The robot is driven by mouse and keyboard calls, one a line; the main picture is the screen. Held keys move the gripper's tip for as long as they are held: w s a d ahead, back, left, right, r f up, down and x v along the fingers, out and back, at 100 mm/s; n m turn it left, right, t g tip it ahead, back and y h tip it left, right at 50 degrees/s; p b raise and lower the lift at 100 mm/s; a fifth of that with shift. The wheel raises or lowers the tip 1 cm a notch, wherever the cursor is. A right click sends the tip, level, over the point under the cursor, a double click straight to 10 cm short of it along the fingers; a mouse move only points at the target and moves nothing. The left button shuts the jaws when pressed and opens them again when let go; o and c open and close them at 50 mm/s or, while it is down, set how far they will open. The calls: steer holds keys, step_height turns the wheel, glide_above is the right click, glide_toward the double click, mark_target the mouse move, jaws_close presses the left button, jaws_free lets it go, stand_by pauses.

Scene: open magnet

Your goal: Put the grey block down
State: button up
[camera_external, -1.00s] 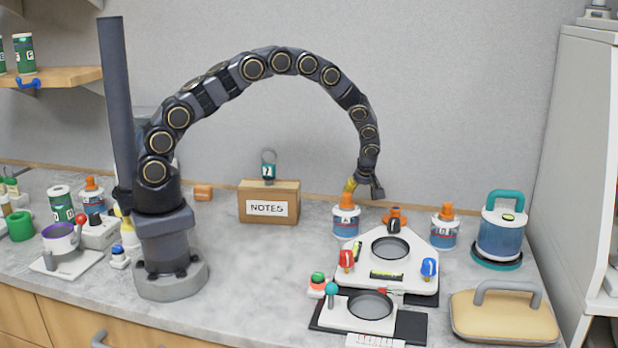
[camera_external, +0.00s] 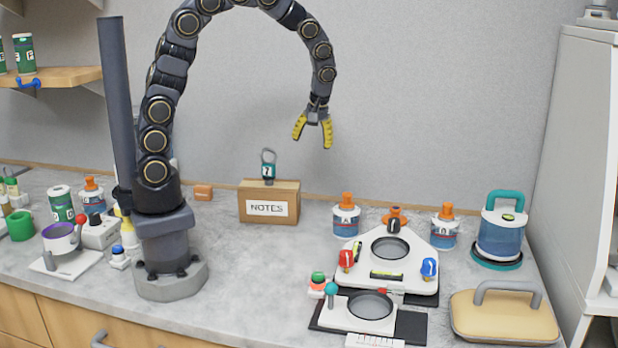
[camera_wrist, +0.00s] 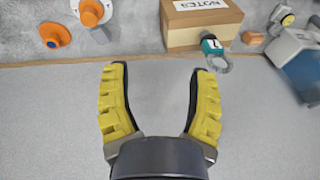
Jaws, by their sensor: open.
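My gripper (camera_external: 314,133) hangs high in the air in front of the back wall, right of and above the notes box. Its yellow fingers are spread, and the wrist view shows nothing between them (camera_wrist: 157,100). A small grey piece (camera_wrist: 101,35) lies on the bench beside an orange-capped bottle (camera_wrist: 92,12) in the wrist view. It may be the grey block, but it is too small and blurred to be sure. I cannot make out a grey block in the external view, where the orange-capped bottle (camera_external: 346,219) may hide it.
The notes box (camera_external: 269,204) stands near the wall with a teal ringed tag (camera_external: 268,170) on top. A white triangular stand (camera_external: 408,259), a second orange-capped bottle (camera_external: 444,231) and a blue canister (camera_external: 500,230) fill the right. The bench centre (camera_external: 262,262) is clear.

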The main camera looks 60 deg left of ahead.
steer(key=s+d+r+m+h, duration=0.1)
steer(key=s+r+m, duration=0.1)
steer(key=s, duration=0.6)
steer(key=s+r+m+g+h, duration=0.1)
steer(key=s+m, duration=0.3)
steer(key=s, duration=0.5)
steer(key=s+d+r+m+h, duration=0.1)
steer(key=s+r+m, duration=0.2)
steer(key=s, duration=0.6)
steer(key=shift+d+r+g+h, duration=0.25)
steer(key=shift+d+g+h, duration=0.05)
